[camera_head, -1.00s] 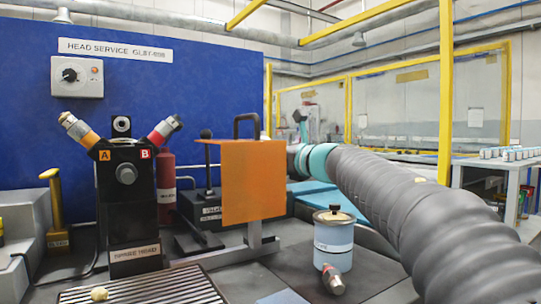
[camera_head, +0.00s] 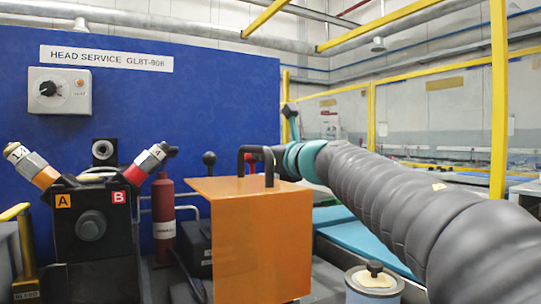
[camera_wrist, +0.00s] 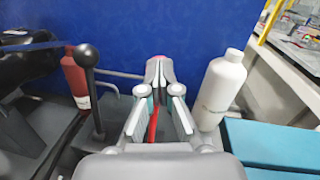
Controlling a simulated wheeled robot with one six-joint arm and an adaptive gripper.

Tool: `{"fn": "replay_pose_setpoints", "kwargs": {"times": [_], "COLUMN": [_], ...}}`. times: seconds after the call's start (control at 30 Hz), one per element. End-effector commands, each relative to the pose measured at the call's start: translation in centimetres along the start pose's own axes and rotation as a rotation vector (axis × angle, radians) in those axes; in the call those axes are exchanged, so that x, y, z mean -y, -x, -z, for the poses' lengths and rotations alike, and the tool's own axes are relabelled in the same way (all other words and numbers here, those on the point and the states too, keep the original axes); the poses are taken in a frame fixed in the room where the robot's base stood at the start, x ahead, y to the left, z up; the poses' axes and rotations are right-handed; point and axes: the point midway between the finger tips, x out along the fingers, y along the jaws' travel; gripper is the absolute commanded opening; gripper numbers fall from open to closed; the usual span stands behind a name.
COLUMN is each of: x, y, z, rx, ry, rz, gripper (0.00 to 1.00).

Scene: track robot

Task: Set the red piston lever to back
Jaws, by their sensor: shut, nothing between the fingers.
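The red piston lever shows in the head view as a small red knob (camera_head: 249,162) behind the orange guard's black handle. In the wrist view a red strip (camera_wrist: 153,124), likely its shaft, shows between my finger links. My gripper (camera_wrist: 159,68) is shut, with its fingertips together and nothing between them. Its fingers are over or close to the red lever; whether they touch it is unclear. A second lever with a black ball (camera_head: 209,158) stands to the left, and it also shows in the wrist view (camera_wrist: 87,58).
The orange guard (camera_head: 262,240) stands in front of the levers. A red bottle (camera_head: 163,215) is to the left and a white bottle (camera_wrist: 219,90) is close right of my gripper. The blue wall (camera_head: 200,100) is behind. A lidded jar (camera_head: 374,286) stands front right.

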Motion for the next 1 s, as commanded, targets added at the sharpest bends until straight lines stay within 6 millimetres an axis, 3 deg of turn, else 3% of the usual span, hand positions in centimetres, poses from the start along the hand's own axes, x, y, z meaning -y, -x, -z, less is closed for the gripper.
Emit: {"fn": "replay_pose_setpoints", "kwargs": {"times": [0.8,1.0], "x": [0.7,0.9], "y": [-0.5,0.5], "z": [0.3,-1.0], "rx": [-0.008,-0.005], "ry": [-0.001,0.001], "rz": [0.016,0.015], "gripper": [0.00,0.00]}}
